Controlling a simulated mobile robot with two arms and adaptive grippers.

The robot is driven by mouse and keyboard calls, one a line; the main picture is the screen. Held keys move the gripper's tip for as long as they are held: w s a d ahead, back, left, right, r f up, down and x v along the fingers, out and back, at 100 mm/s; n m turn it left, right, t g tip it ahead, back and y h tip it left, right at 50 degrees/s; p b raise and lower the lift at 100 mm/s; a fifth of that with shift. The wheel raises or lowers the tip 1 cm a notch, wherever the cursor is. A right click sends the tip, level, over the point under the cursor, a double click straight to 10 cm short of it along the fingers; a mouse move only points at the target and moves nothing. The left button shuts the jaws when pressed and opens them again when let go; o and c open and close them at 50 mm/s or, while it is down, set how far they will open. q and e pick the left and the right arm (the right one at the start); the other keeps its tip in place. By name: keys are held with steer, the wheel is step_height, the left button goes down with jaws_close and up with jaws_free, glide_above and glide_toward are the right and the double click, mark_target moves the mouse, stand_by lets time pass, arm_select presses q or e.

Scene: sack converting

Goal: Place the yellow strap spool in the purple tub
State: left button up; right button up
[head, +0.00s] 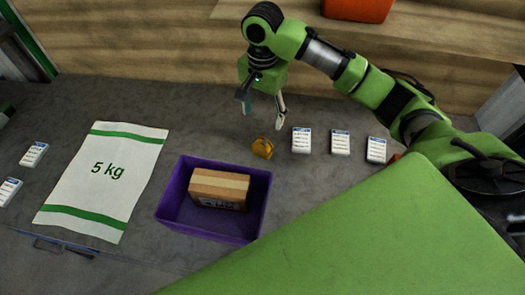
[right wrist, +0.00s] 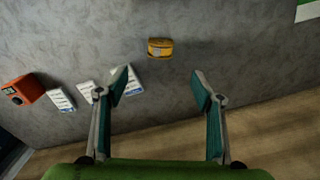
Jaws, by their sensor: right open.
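The yellow strap spool (head: 262,148) lies on the grey table, just right of the purple tub's far right corner, in the head view. The purple tub (head: 180,207) holds a brown cardboard box. My right gripper (head: 264,108) is open and empty, above the table and behind the spool. In the right wrist view, the spool (right wrist: 160,47) lies ahead of the spread fingertips of my right gripper (right wrist: 162,82), with a gap between them. My left gripper does not show in either view.
A cardboard box (head: 218,188) lies in the tub. A white 5 kg sack (head: 104,178) lies left of it. Bare table surrounds the spool.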

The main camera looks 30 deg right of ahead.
mark_target(262, 148)
steer(key=f, duration=0.1)
steer(key=f+b, duration=0.1)
steer(key=shift+w+d+f, duration=0.15)
steer(key=shift+w+f, duration=0.05)
steer(key=shift+f, duration=0.4)
step_height(262, 148, down, 8)
steer(key=shift+s+a+f+p, duration=0.15)
steer(key=shift+f+p, duration=0.25)
steer(key=shift+f, duration=0.95)
steer(key=shift+s+a+f+p, duration=0.1)
steer(key=shift+f+p, duration=0.25)
steer(key=shift+f, duration=0.95)
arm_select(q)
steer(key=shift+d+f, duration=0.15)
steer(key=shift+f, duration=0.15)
arm_select(e)
steer(key=c, duration=1.3)
steer(key=shift+w+r, duration=0.1)
